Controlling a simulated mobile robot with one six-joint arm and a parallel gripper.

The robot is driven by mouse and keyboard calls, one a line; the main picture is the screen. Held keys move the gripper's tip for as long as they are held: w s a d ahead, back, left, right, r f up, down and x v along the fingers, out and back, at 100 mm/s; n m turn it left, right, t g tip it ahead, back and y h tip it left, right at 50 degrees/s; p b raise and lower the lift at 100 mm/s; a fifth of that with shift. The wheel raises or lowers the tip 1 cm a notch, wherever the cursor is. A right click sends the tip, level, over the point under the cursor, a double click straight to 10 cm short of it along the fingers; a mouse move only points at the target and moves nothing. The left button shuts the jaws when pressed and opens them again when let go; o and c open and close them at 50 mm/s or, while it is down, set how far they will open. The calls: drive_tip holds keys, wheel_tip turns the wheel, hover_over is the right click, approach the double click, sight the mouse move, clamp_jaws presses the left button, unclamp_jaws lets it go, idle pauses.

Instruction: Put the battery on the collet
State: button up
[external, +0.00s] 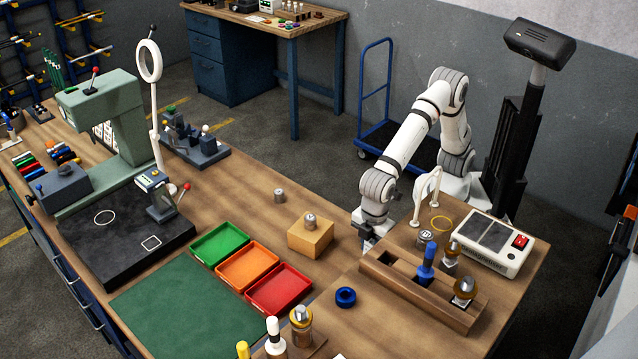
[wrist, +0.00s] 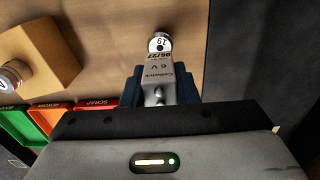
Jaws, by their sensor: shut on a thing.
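My gripper (external: 370,238) is over the bench, to the right of the wooden block. In the wrist view its dark blue jaws (wrist: 159,88) are shut on the battery (wrist: 159,76), a narrow grey piece lettered "6 V" and "Cellwick". The battery is hard to make out in the external view. I cannot tell surely which piece is the collet.
The wooden block (external: 311,241) stands close to the left of my gripper. Green (external: 219,242), orange (external: 247,268) and red (external: 279,290) trays lie left of it. A wooden rack (external: 415,285) with tools, a blue ring (external: 346,296) and a white box (external: 494,244) are to the right.

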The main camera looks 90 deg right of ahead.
sight(372, 240)
drive_tip(key=shift+f, duration=2.3)
drive_tip(key=shift+f, duration=0.25)
drive_tip(key=o, duration=1)
drive_tip(key=shift+r, duration=0.1)
drive_tip(key=shift+o, duration=0.2)
wheel_tip(372, 240, up, 12)
drive_tip(key=shift+r, duration=0.15)
